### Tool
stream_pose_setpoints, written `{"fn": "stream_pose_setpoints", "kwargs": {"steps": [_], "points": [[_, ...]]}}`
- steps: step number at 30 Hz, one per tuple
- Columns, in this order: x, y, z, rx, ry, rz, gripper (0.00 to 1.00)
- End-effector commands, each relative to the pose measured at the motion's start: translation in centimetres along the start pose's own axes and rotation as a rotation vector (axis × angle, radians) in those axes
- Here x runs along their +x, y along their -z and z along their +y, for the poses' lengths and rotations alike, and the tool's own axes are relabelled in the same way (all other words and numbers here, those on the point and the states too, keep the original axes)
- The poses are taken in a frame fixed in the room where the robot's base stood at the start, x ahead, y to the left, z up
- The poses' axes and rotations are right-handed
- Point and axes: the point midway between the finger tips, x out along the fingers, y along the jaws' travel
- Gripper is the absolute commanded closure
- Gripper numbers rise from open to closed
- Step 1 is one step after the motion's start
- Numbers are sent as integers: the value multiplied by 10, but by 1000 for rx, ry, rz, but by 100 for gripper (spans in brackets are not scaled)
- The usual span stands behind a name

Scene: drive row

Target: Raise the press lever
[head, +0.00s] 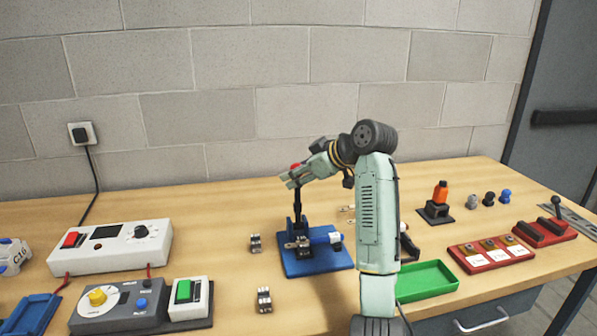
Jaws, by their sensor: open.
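The press (315,262) has a blue base and stands on the table near the middle in the head view. Its dark lever (298,205) stands about upright from a blue post. A red knob (295,166) shows at the lever's upper end. My gripper (289,181) is open at the top of the lever, with its pale fingers beside and just below the red knob. The fingers partly hide the upper lever, and I cannot tell whether they touch it.
A white control box (112,247), a grey dial box (118,308) and a green-switch box (190,300) are at left. A green tray (428,281), red block rack (492,256) and red lever unit (545,232) are at right. Small metal parts (264,299) lie left of the press.

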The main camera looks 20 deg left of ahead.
Motion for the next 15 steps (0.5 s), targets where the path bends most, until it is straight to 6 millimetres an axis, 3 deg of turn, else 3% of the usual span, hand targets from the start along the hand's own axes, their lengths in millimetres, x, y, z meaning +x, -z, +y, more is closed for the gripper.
{"fn": "stream_pose_setpoints", "kwargs": {"steps": [8, 15], "points": [[-2, 2, 0, -3, 0, 3, 52], [-38, 2, 1, -2, -4, 4, 52]]}}
